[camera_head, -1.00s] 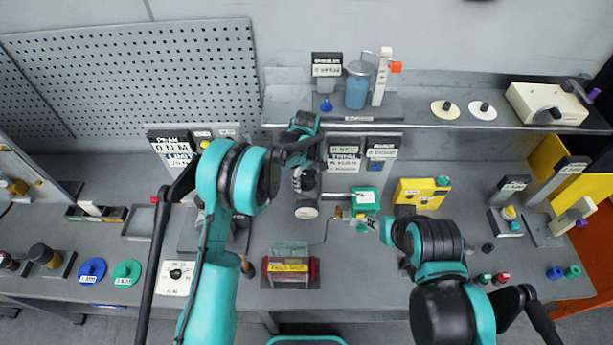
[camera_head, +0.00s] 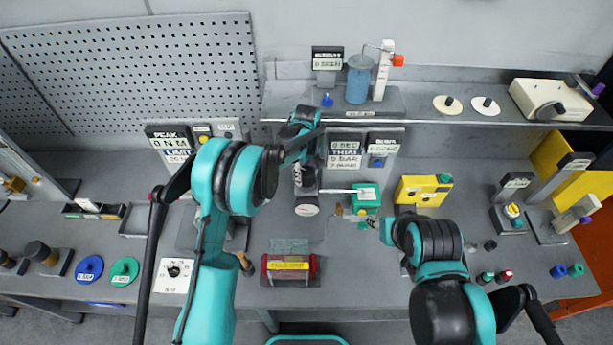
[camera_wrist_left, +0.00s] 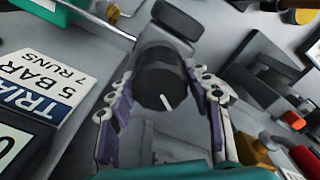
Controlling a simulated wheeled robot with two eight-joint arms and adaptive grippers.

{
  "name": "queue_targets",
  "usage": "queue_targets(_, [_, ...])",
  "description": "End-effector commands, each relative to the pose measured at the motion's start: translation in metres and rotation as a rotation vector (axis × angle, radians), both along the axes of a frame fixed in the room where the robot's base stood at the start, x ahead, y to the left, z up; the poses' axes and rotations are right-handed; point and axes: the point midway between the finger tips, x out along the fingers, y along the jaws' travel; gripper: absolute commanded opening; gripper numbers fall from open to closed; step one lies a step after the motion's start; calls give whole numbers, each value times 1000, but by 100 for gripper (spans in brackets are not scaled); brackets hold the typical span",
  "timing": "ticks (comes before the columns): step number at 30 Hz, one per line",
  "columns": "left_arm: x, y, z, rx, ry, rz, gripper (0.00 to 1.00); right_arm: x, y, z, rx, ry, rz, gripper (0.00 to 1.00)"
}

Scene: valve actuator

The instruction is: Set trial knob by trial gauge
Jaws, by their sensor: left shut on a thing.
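The trial knob (camera_wrist_left: 162,75) is a black cylinder with a white pointer line on its end, in the middle of the left wrist view. My left gripper (camera_wrist_left: 163,98) has its fingers on both sides of it and is shut on it. In the head view my left gripper (camera_head: 299,176) is at the valve below the sign board, partly hidden by its own wrist. The trial sign (camera_wrist_left: 45,85) reads TRIAL, 5 BAR, 7 RUNS. A white round gauge (camera_head: 307,210) faces up below the knob; its needle is too small to read. My right gripper (camera_head: 372,225) is beside the green block (camera_head: 366,196); its jaws are unclear.
A thin rod runs from the valve to the green block. A yellow box (camera_head: 422,190) stands to the right. A red-ended holder (camera_head: 290,267) lies in front. A shelf (camera_head: 440,118) with a blue jar (camera_head: 358,80) is behind. The front middle bench is partly clear.

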Motion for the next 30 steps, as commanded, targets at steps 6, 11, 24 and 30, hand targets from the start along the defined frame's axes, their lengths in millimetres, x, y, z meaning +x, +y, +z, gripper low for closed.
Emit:
queue_targets(6, [1, 0, -4, 0, -1, -189, 21, 0, 0, -29, 0, 0, 0, 40])
queue_targets(11, [1, 0, -4, 0, -2, -342, 21, 0, 0, -45, 0, 0, 0, 40])
queue_targets(24, [1, -1, -2, 0, -2, -760, 21, 0, 0, -79, 0, 0, 0, 40])
queue_targets(30, [1, -1, -2, 0, -3, -950, 21, 0, 0, -91, 0, 0, 0, 40])
